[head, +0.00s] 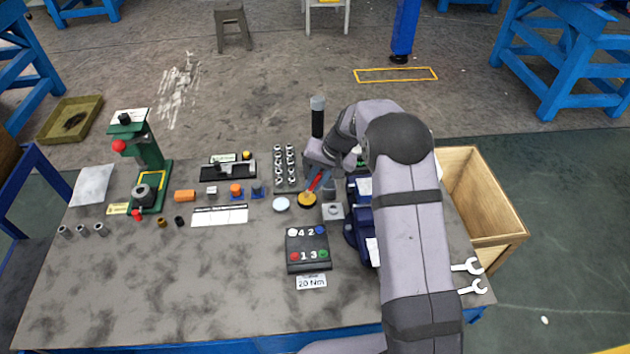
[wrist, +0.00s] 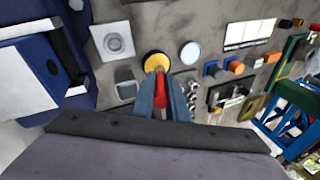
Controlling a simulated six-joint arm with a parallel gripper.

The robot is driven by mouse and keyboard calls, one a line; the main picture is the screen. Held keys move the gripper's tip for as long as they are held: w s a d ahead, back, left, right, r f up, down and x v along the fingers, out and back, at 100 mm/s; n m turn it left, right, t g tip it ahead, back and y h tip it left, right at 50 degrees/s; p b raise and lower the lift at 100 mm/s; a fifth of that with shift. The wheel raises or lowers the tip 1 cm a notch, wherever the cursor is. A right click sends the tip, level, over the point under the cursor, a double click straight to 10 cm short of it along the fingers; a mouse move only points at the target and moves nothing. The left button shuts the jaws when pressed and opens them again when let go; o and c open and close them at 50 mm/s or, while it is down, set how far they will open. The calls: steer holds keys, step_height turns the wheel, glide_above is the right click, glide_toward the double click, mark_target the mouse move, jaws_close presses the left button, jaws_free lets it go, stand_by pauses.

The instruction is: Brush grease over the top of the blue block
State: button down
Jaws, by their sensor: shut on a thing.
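My gripper (head: 320,180) is shut on a red-handled brush (head: 314,184), which also shows in the wrist view (wrist: 160,92). The brush points down at a round tin with yellow grease (head: 307,200), seen in the wrist view (wrist: 155,61). Its tip is at the tin; whether it touches the grease I cannot tell. Small blue pieces (head: 262,192) sit left of the tin, by a grey and an orange cylinder; they also show in the wrist view (wrist: 210,68). Which one is the blue block I cannot tell for sure.
A pale round disc (head: 281,204) lies left of the tin, and a grey block with a round top (head: 333,211) right of it. Dark blue bins (head: 358,228) stand under my arm. A numbered button box (head: 307,249) is in front. The front left table is clear.

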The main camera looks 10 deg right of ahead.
steer(key=shift+s+f+b, duration=0.1)
steer(key=shift+f+b, duration=0.2)
steer(key=shift+f, duration=0.25)
stand_by(1.4)
steer(key=shift+r, duration=0.1)
steer(key=shift+r+p, duration=2.5)
steer(key=shift+r, duration=1)
steer(key=shift+d, duration=0.1)
steer(key=s+d+n, duration=0.1)
steer(key=s+d, duration=0.2)
steer(key=s, duration=0.6)
steer(key=s+d+r+n+g, duration=0.1)
steer(key=s+d, duration=0.3)
steer(key=s, duration=0.5)
steer(key=shift+n, duration=0.6)
